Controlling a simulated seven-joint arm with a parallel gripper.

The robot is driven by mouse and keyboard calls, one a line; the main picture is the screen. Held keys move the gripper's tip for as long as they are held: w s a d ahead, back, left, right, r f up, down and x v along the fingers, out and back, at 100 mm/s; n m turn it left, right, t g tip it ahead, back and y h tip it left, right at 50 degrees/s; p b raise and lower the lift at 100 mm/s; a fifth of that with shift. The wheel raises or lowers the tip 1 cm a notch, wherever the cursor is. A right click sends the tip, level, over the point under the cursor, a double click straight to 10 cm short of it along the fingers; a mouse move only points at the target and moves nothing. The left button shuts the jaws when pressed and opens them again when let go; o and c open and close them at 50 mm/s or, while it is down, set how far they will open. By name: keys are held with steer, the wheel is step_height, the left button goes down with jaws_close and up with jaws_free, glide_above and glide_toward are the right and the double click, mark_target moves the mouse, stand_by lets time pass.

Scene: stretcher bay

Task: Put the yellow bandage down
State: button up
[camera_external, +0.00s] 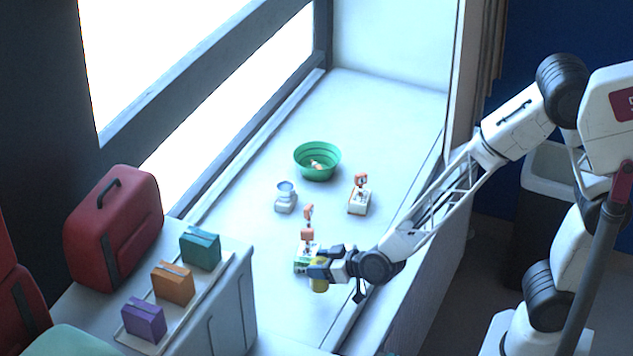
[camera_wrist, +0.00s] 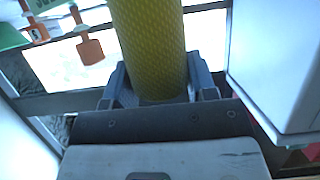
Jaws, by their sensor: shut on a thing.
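The yellow bandage (camera_wrist: 150,45) is a textured yellow roll that fills the top middle of the wrist view. My gripper (camera_wrist: 152,92) is shut on it, with a grey finger on each side of the roll. In the external view the bandage (camera_external: 319,285) shows as a small yellow piece below my gripper (camera_external: 322,268), over the near part of the white surface (camera_external: 385,120). I cannot tell whether its lower end touches the surface. My fingers hide part of it.
A green-and-white box with an orange tag (camera_external: 305,254) is right beside my gripper. Farther back are a green bowl (camera_external: 317,161), a grey-white device (camera_external: 286,197) and a white box with an orange top (camera_external: 359,198). A tray of coloured pouches (camera_external: 200,314) and a red case (camera_external: 112,228) stand left.

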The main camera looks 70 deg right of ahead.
steer(key=w+a, duration=0.2)
steer(key=w, duration=0.7)
steer(key=shift+w+a+f, duration=0.3)
steer(key=shift+a+f, duration=0.05)
steer(key=shift+f, duration=0.1)
steer(key=shift+w, duration=0.1)
steer(key=shift+w+a+f, duration=0.1)
steer(key=shift+w+f, duration=0.05)
steer(key=shift+f, duration=0.75)
steer(key=shift+w+a+f, duration=0.1)
steer(key=shift+w+f, duration=0.05)
steer(key=shift+f, duration=0.75)
steer(key=shift+f, duration=0.15)
steer(key=o, duration=0.9)
steer(key=shift+s+r, duration=0.1)
steer(key=shift+r, duration=0.1)
